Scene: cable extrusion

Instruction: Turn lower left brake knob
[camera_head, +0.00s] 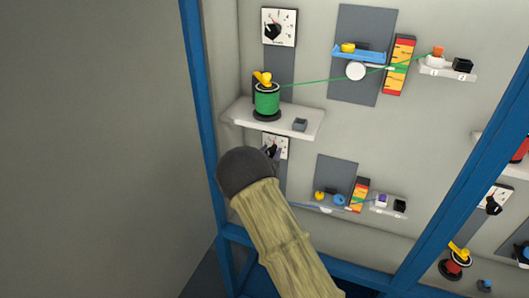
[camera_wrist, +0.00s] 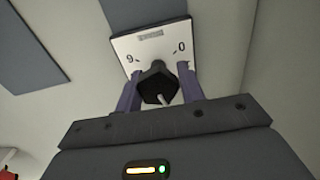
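The lower left brake knob (camera_wrist: 158,88) is dark, with a white pointer mark, on a white square dial plate (camera_wrist: 150,45). In the wrist view it sits between the two purple fingers of my gripper (camera_wrist: 160,76), one on each side.
Just above is a white shelf (camera_head: 240,112) with a green spool (camera_head: 267,100) and a small grey block (camera_head: 300,125). A green cable runs right from the spool. A blue frame post (camera_head: 200,100) stands left. A lower fixture with a grey panel (camera_head: 336,172) is to the right.

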